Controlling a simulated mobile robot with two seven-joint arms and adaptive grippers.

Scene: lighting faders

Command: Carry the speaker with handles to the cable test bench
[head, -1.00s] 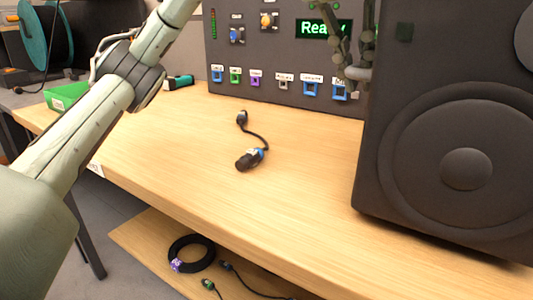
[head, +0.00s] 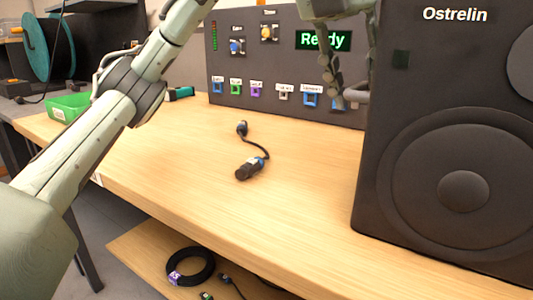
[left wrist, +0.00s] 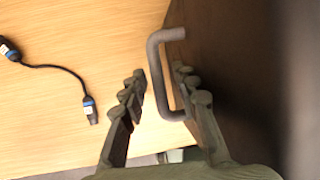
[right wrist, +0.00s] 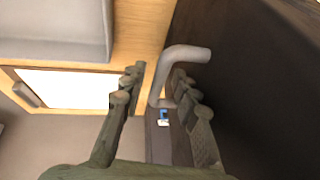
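The speaker (head: 400,190), a big dark box marked Ostrelin, fills the right of the head view. It is upright over the wooden bench (head: 190,190); I cannot tell whether its base touches the top. My left gripper (head: 345,85) is at its left side. In the left wrist view the open fingers (left wrist: 160,88) straddle a grey handle (left wrist: 156,75) on the speaker's side, with a gap on the left. In the right wrist view my right gripper (right wrist: 160,88) is open around the other grey handle (right wrist: 182,54). It is outside the head view.
A tester panel (head: 285,65) with a green Ready display stands at the bench's back. A short cable (head: 248,168) lies mid-bench, left of the speaker. A green bin (head: 68,106) is at the far left. A coiled cable (head: 191,266) lies on the lower shelf.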

